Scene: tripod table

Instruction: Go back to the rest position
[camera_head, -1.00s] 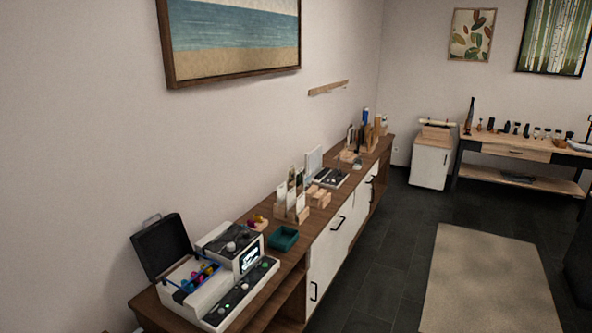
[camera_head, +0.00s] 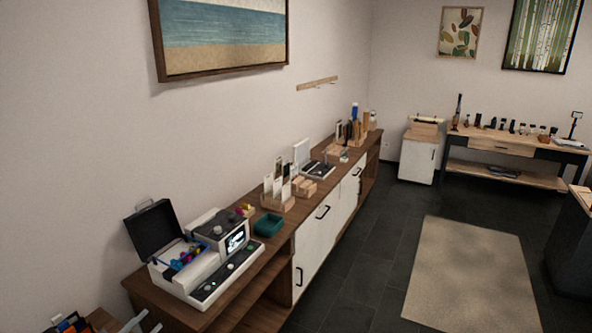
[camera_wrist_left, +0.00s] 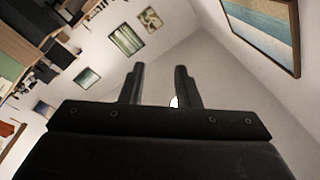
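My left gripper (camera_head: 150,321) shows only in part at the bottom left edge of the head view, as pale grey pieces beside the near end of the wooden sideboard (camera_head: 140,290). In the left wrist view, its two dark fingers (camera_wrist_left: 159,70) stand apart with nothing between them. Behind them are bare wall and ceiling. The gripper points into free air and touches nothing that I can see. My right gripper is not in view.
On the sideboard are a white device with an open black case (camera_head: 153,230), a teal tray (camera_head: 269,225) and wooden holders (camera_head: 277,203). A beige rug (camera_head: 472,270) lies on the dark floor. A workbench (camera_head: 510,148) stands at the back, a dark counter (camera_head: 570,240) at the right.

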